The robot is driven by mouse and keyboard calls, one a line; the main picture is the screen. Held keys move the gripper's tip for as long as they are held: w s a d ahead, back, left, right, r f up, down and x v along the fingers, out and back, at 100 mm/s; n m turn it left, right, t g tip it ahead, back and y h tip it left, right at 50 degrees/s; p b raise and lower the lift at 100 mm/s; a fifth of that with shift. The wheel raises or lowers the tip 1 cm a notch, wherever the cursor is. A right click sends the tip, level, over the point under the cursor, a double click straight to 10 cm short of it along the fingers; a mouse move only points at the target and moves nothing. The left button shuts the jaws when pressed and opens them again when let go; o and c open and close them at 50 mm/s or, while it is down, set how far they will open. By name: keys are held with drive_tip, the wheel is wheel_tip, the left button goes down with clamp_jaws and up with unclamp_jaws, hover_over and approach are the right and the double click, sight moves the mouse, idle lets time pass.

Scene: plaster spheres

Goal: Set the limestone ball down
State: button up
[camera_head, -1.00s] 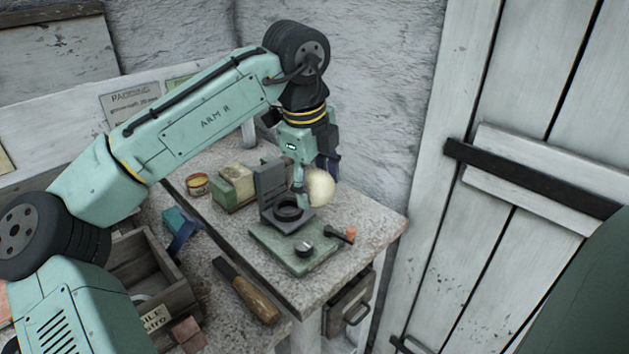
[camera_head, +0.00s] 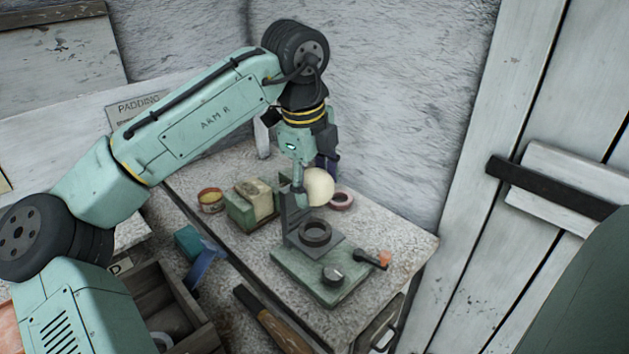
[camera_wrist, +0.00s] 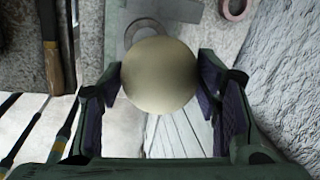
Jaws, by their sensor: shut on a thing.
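The limestone ball (camera_head: 319,187) is pale cream and round. My gripper (camera_head: 310,182) is shut on it and holds it in the air, near the grey upright bracket of a green device. In the wrist view the ball (camera_wrist: 159,76) sits between the two fingers of my gripper (camera_wrist: 160,82), with a pad at each side. Below and in front of it is a dark ring (camera_head: 315,232) on a grey plate of the green device (camera_head: 322,272). The ring also shows partly behind the ball in the wrist view (camera_wrist: 140,30).
A pink tape roll (camera_head: 341,200) lies behind the device. Green and tan blocks (camera_head: 249,207) and a small round tin (camera_head: 210,200) stand left of it. A wooden-handled tool (camera_head: 284,333) and an open wooden box (camera_head: 165,305) lie in front. An orange-tipped lever (camera_head: 375,258) sticks out right.

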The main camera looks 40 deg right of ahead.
sight(315, 205)
drive_tip(key=shift+f+b, duration=1.25)
drive_tip(key=shift+f, duration=1.55)
drive_tip(key=shift+p, duration=0.75)
drive_tip(key=shift+f+b, duration=0.4)
drive_tip(key=shift+f, duration=0.65)
drive_tip(key=o, duration=1.6)
drive_tip(key=shift+r+p, duration=1.1)
drive_tip(key=shift+r, duration=0.85)
